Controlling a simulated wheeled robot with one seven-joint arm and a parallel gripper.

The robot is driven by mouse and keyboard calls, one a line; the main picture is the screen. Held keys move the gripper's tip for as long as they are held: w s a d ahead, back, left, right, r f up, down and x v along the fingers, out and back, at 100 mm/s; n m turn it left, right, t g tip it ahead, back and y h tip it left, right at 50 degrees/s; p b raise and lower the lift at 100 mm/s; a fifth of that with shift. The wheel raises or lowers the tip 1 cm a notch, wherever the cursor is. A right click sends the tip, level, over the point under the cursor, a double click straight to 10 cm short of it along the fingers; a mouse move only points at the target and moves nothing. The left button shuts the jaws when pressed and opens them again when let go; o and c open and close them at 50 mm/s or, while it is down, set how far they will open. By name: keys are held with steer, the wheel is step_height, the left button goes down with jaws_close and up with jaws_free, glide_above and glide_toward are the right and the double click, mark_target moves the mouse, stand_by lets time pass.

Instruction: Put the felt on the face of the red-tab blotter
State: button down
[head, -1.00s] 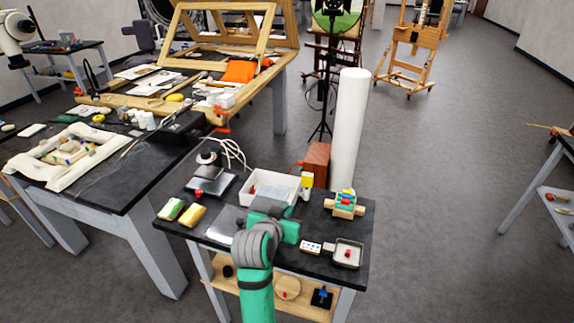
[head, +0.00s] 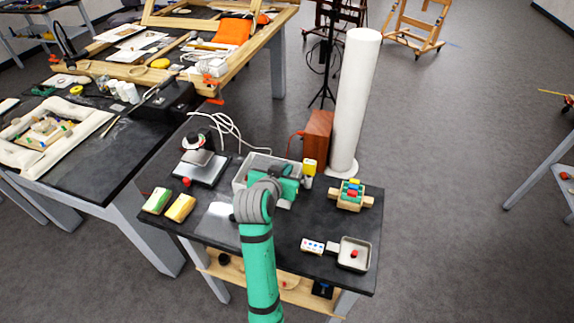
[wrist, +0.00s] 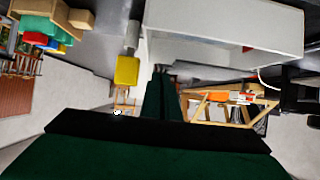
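My gripper (head: 284,187) is over the back of the small black table, in front of the pale bin (head: 240,178). In the wrist view its two dark fingers (wrist: 162,76) lie together, with nothing visible between them. A wooden rack (head: 349,203) at the right holds pieces with green, blue, red and yellow parts; it also shows at the top left of the wrist view (wrist: 85,18). A shallow grey tray (head: 368,243) at the front right holds a small red-topped piece (head: 354,254). I cannot tell which piece is the felt or the red-tab blotter.
A yellow-topped bottle (head: 310,167) stands beside the bin. A white dotted block (head: 312,246) lies left of the tray. Green (head: 157,201) and yellow (head: 180,208) blocks and a device with a red knob (head: 200,170) are at left. A tall white cylinder (head: 354,100) stands behind.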

steer(key=shift+f, duration=3)
steer(key=shift+f, duration=0.5)
steer(key=c, duration=1.9)
jaws_free()
steer(key=shift+s+d+f, duration=0.1)
steer(key=shift+f, duration=0.05)
steer(key=shift+c, duration=0.2)
steer(key=v, duration=1.1)
